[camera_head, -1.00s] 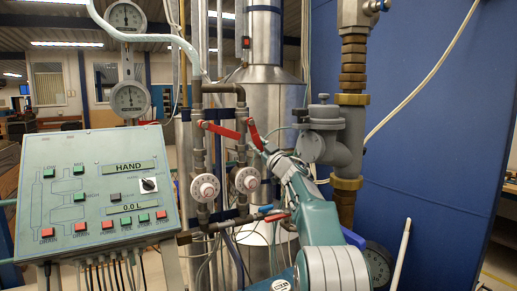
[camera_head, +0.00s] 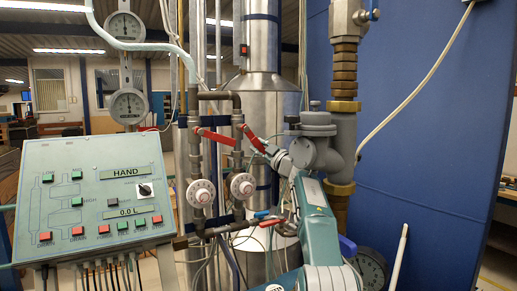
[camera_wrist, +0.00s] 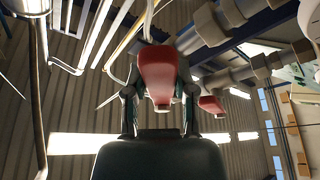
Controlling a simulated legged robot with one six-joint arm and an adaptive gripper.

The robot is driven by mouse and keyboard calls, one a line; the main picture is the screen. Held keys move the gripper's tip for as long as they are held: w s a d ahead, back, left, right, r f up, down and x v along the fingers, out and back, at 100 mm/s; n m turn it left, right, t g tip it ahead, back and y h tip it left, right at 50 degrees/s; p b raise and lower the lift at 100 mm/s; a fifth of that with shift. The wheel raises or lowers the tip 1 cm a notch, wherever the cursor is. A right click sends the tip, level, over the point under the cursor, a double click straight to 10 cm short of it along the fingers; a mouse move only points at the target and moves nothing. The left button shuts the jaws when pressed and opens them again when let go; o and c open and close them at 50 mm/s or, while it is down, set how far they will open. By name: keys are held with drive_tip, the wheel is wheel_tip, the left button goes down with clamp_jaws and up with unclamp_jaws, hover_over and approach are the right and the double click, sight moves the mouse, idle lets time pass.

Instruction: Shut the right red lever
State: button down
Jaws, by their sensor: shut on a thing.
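The right red lever (camera_head: 252,138) slants down to the right from its pipe in the head view. My gripper (camera_head: 268,148) is shut on its lower outer part. In the wrist view the lever (camera_wrist: 157,72) lies between the two fingers of my gripper (camera_wrist: 159,92), one on each side. The left red lever (camera_head: 214,137) slants gently down to the right on the neighbouring pipe. In the wrist view a second, smaller red handle (camera_wrist: 211,105) shows right of the fingers. The lever's far end is partly hidden by my gripper in the head view.
Two white round dials (camera_head: 201,193) sit on the pipes below the levers. A grey valve body (camera_head: 315,145) stands close right of my gripper. A control panel (camera_head: 95,195) is at left. A blue-handled valve (camera_head: 262,214) is below.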

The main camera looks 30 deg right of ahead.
drive_tip(key=shift+c, duration=2.1)
unclamp_jaws()
